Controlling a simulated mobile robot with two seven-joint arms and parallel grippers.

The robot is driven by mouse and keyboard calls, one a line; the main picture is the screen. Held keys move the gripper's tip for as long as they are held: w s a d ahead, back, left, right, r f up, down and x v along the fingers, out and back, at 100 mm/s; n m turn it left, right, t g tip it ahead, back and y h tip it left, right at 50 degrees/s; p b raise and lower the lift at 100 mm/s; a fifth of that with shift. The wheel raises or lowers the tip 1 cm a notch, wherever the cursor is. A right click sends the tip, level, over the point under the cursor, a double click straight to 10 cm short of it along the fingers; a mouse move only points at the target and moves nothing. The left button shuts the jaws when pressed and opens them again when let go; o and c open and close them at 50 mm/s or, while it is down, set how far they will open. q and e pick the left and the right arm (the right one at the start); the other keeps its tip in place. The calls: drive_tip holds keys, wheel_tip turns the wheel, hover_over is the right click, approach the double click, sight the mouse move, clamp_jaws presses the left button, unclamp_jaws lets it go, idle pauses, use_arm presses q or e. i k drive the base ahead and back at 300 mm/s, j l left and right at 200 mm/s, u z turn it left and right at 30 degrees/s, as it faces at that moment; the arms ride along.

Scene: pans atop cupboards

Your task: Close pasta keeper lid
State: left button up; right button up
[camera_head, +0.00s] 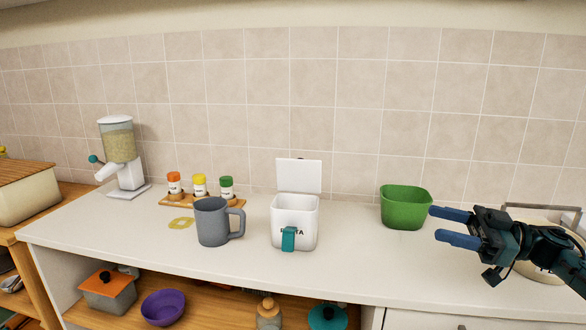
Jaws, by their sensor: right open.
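The white pasta keeper (284,213) stands upright on the white counter in the middle of the view. Its lid (299,175) is open and stands up behind the box at its back edge. A teal clip (288,239) shows on the front, partly covering the dark lettering. My right gripper (443,225) is at the right of the view, open and empty, its blue fingers pointing left, well apart from the keeper. My left gripper does not show.
A grey mug (211,222) stands close to the keeper's left. A green container (405,207) stands between the keeper and my right gripper. A spice rack (200,203) and grain dispenser (121,150) are at the left. A pale pot (538,276) sits behind my right arm.

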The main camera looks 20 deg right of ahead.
sight(299, 175)
drive_tip(key=i, duration=1.05)
